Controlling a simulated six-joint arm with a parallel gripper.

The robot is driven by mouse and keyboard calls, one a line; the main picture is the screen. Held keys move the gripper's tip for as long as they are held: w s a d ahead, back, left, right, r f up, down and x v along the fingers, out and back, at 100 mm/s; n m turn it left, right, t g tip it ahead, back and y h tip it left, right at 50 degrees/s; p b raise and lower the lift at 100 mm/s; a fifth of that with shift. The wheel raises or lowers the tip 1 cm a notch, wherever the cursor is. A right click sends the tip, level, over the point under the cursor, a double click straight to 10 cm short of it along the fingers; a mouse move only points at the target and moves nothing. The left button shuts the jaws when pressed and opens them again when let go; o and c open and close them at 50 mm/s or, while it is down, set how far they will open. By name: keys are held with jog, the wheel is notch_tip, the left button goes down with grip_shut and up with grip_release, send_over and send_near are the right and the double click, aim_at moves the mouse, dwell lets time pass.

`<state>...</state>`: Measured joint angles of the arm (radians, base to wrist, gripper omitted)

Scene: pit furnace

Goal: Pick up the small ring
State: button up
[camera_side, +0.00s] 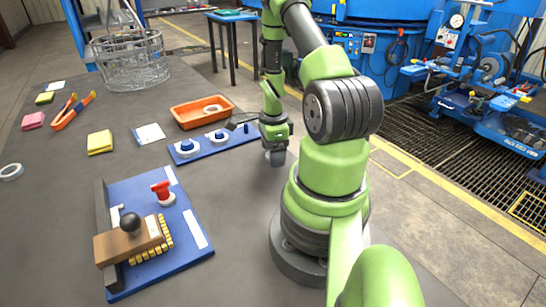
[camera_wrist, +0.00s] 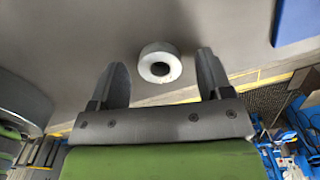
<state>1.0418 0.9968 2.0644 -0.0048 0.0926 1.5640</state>
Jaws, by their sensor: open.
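In the wrist view, a small pale grey ring (camera_wrist: 156,50) with a dark hole lies on the dark table top. It is between and slightly beyond the two fingers of my gripper (camera_wrist: 162,60). The fingers are spread wide, with a gap on each side of the ring and nothing held. In the side view my gripper (camera_side: 275,158) points down, low over the table, just right of the blue peg board. I cannot make out this ring there; the gripper may hide it.
The blue peg board (camera_side: 232,143) carries white rings on blue knobs. An orange tray (camera_side: 183,113) with a white ring stands behind it. A blue fixture board (camera_side: 190,262) with a wooden block is at the front. A wire basket (camera_side: 140,68) stands at the back left.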

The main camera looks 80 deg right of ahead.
jog(key=shift+f, duration=0.25)
jog(key=c, duration=1.1)
jog(key=shift+o, duration=0.2)
jog(key=shift+r, duration=0.1)
